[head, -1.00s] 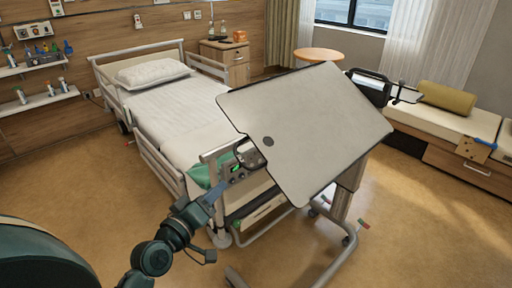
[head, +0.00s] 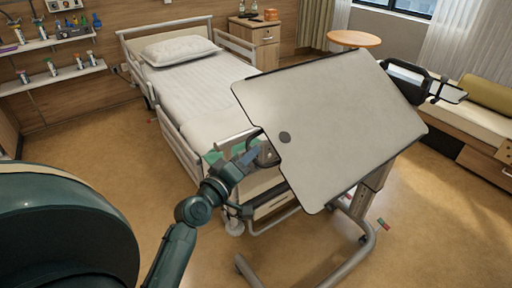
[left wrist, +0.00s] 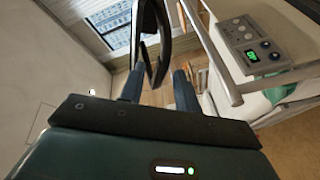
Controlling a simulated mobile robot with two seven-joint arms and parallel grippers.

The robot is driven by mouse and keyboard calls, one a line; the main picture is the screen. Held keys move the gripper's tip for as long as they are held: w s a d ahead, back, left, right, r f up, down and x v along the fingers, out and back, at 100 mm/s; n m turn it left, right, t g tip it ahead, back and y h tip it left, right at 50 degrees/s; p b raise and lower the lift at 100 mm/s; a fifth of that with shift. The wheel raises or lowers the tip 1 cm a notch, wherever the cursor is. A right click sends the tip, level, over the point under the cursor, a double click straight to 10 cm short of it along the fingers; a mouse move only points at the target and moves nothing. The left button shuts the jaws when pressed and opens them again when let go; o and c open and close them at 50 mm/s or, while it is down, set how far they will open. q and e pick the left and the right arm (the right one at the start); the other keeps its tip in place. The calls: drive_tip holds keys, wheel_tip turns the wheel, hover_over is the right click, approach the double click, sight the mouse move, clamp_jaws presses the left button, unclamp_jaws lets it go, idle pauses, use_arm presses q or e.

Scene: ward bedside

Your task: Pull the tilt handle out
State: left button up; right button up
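The pale tilted tabletop (head: 335,120) of an overbed table fills the middle of the head view, with a dark round spot near its left edge. My left gripper (head: 254,158) is at that left edge, by a small dark fitting (head: 268,153) that it partly hides. In the left wrist view a black loop (left wrist: 139,40), which looks like the tilt handle, stands ahead of the blue-grey fingers (left wrist: 157,86). The fingers are apart, one on each side of the loop's lower end. I cannot tell whether they touch it.
The bed (head: 200,90) stands behind and left of the table. A control panel with a green display (left wrist: 250,45) is close on the gripper's right in the wrist view. The front left floor is open.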

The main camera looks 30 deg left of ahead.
use_arm(q)
drive_tip(key=shift+w, duration=1.85)
drive_tip(key=shift+c, duration=0.5)
clamp_jaws()
